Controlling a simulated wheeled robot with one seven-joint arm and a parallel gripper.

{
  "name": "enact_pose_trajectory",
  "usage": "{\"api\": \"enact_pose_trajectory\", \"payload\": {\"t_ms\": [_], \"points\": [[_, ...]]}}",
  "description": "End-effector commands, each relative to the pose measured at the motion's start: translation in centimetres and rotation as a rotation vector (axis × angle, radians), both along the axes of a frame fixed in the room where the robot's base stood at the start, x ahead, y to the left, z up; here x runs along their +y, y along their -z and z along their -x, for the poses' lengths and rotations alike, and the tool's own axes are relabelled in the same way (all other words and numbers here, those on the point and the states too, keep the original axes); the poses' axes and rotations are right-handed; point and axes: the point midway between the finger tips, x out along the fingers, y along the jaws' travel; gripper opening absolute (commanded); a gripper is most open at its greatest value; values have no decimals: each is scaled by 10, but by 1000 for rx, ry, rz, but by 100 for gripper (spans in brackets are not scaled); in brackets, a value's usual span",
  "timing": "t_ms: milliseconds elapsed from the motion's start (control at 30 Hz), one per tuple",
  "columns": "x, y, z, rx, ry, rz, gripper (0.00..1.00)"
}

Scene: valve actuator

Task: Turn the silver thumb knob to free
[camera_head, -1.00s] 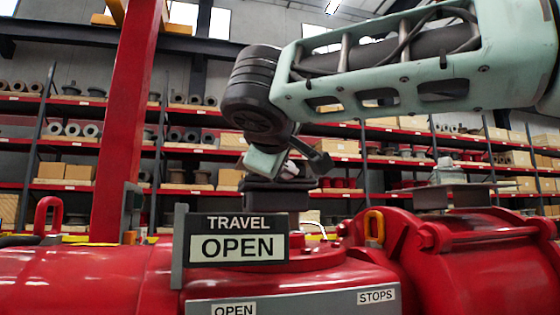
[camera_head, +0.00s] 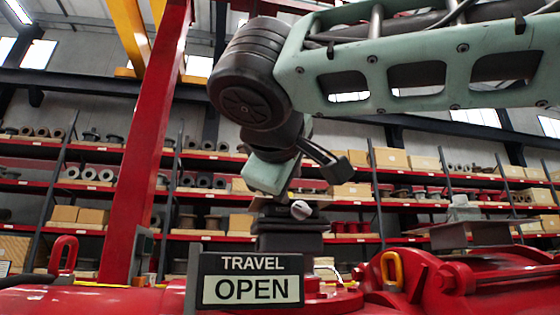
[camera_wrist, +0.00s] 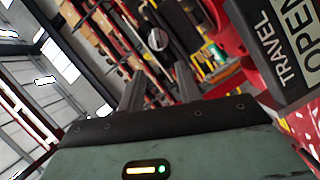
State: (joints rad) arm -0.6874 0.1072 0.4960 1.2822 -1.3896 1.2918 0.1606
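The silver thumb knob (camera_head: 301,209) shows as a small pale round piece on top of the dark block (camera_head: 290,236), behind the TRAVEL OPEN sign. In the wrist view the knob (camera_wrist: 157,39) appears beyond my fingertips, in line with the gap between them. My gripper (camera_head: 333,168) is above the block and knob in the head view, apart from them. In the wrist view its two dark fingers (camera_wrist: 158,72) stand apart with nothing between them. The knob's exact turn position is too small to read.
The TRAVEL OPEN sign (camera_head: 250,281) stands in front of the block and shows close at the right of the wrist view (camera_wrist: 287,45). A yellow lifting eye (camera_head: 392,270) and red housing (camera_head: 440,290) lie to the right. Shelves fill the background.

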Motion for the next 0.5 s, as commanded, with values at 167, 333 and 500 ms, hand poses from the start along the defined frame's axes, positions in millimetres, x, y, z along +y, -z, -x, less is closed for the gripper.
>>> {"api": "enact_pose_trajectory", "payload": {"t_ms": [167,333,500], "points": [[4,-5,42,0,-5,-2,35],[6,-11,70,0,-2,0,35],[7,-14,84,0,0,1,35]]}}
